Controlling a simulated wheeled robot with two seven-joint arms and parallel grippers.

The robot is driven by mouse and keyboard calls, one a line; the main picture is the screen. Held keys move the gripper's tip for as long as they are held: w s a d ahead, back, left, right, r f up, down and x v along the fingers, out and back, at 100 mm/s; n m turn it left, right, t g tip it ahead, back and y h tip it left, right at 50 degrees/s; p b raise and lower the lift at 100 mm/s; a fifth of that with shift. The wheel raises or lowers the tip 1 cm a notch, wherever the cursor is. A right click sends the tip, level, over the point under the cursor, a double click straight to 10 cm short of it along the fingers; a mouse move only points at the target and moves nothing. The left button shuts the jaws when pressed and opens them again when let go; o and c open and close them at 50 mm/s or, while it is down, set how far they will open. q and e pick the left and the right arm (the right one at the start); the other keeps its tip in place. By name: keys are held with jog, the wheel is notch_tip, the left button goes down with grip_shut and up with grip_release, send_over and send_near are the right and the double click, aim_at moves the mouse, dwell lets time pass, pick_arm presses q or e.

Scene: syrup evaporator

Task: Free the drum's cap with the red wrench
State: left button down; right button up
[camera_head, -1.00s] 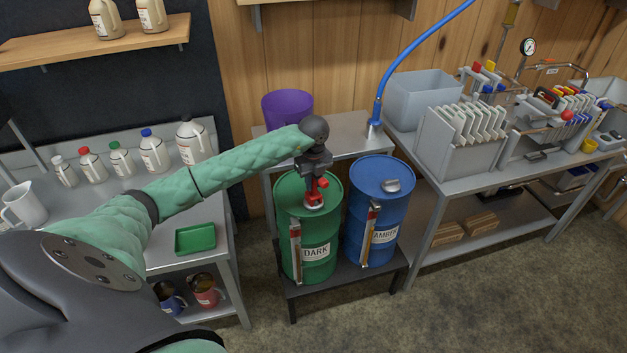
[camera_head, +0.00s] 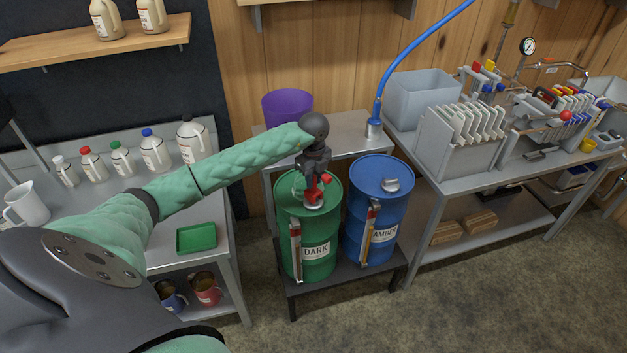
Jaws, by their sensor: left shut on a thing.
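The green drum (camera_head: 292,232), labelled DARK, stands upright on a low dark stand. A pale cap (camera_head: 313,206) sits on its top toward the front. The red wrench (camera_head: 314,193) is upright over the cap and appears to touch it; the exact fit is too small to tell. My left gripper (camera_head: 318,178) points down above the drum and is shut on the red wrench's upper part. The gripper hides part of the drum's top. My right gripper is not in view.
A blue drum (camera_head: 360,213), labelled AMBER, stands close on the right with a grey cap (camera_head: 391,185). Behind are a purple bucket (camera_head: 287,107) and a blue hose (camera_head: 394,65). A green tray (camera_head: 196,238) lies on the left bench. Open floor lies in front.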

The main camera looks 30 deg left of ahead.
pick_arm(q)
jog(key=shift+r+p, duration=0.95)
jog(key=shift+r, duration=1.55)
